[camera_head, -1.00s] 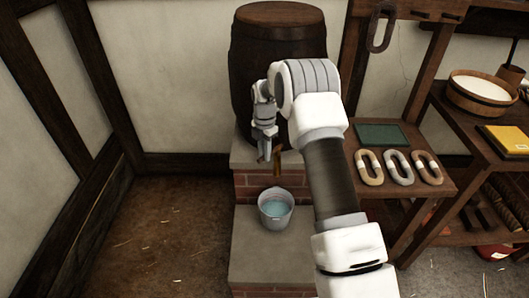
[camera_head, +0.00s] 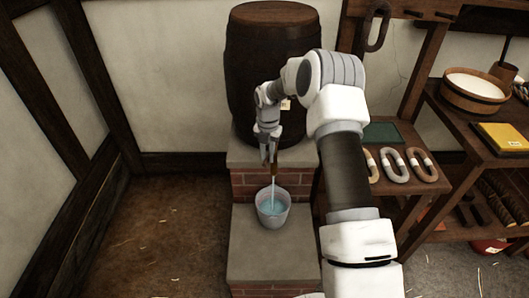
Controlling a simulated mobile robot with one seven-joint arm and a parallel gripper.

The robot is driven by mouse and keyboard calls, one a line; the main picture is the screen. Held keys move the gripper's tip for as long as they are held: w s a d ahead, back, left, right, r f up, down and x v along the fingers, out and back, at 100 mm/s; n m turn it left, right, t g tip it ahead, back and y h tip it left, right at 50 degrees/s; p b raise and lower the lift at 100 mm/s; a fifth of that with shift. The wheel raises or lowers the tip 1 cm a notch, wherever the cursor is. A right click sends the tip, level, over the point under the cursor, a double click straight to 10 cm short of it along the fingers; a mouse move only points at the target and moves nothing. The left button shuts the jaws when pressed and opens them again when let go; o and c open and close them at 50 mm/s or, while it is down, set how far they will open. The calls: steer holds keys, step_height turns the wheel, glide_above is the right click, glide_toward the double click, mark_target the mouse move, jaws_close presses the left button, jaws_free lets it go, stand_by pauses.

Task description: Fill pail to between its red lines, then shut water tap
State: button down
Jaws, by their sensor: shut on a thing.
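The pail (camera_head: 273,220) is a small grey bucket standing upright on the lower stone step, with blue water (camera_head: 272,206) in it. Its red lines are too small to make out, so I cannot read the level against them. The water tap (camera_head: 274,170) is brown and sits low on the front of the barrel, mostly hidden by my gripper. A thin pale stream (camera_head: 273,187) falls from it into the pail. My gripper (camera_head: 269,156) points down at the tap and is shut on its handle, which is largely covered by the fingers.
The dark wooden barrel (camera_head: 265,60) stands on a brick-faced step behind my gripper.

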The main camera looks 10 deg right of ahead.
steer(key=shift+s+d+n, duration=0.1)
steer(key=shift+d+n, duration=0.2)
steer(key=shift+n, duration=0.3)
steer(key=c, duration=0.8)
jaws_free()
step_height(320, 180, up, 18)
steer(key=p, duration=0.2)
steer(key=shift+f+p, duration=0.25)
steer(key=shift+p, duration=0.05)
